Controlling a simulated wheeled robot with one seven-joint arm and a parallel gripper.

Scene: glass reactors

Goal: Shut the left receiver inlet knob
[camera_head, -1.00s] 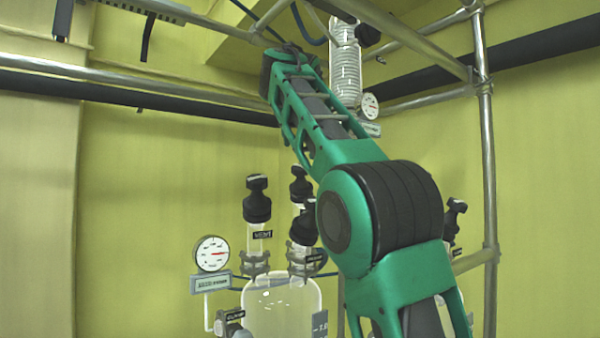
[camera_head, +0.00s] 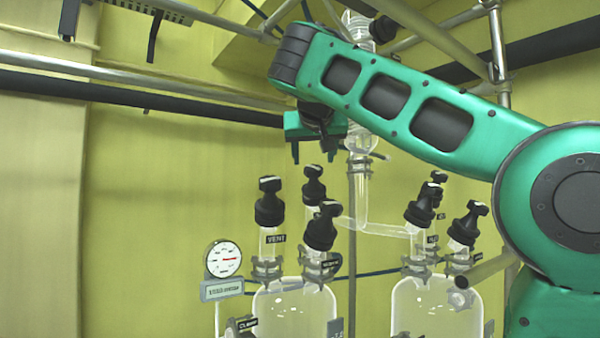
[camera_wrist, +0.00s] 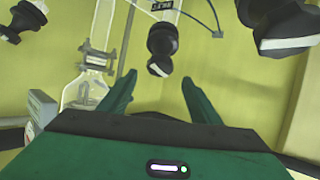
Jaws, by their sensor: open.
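The left receiver (camera_head: 285,308) is a clear glass vessel in the head view. It carries black knobs: one above the VENT label (camera_head: 269,202), one behind it (camera_head: 313,186) and a tilted one at the front right (camera_head: 321,226). The small label below the front right knob is too blurred to read, so I cannot tell for sure which is the inlet knob. My gripper (camera_head: 314,153) points down above these knobs, open and empty. In the wrist view, a black knob (camera_wrist: 161,48) lies ahead between the spread fingers (camera_wrist: 158,80), apart from them.
A right glass vessel (camera_head: 435,305) with several black knobs stands alongside. A glass tube (camera_head: 375,227) and a vertical glass column (camera_head: 360,140) stand between. A round gauge (camera_head: 223,259) is at the left. Metal rails (camera_head: 150,80) cross overhead. The yellow wall side at left is clear.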

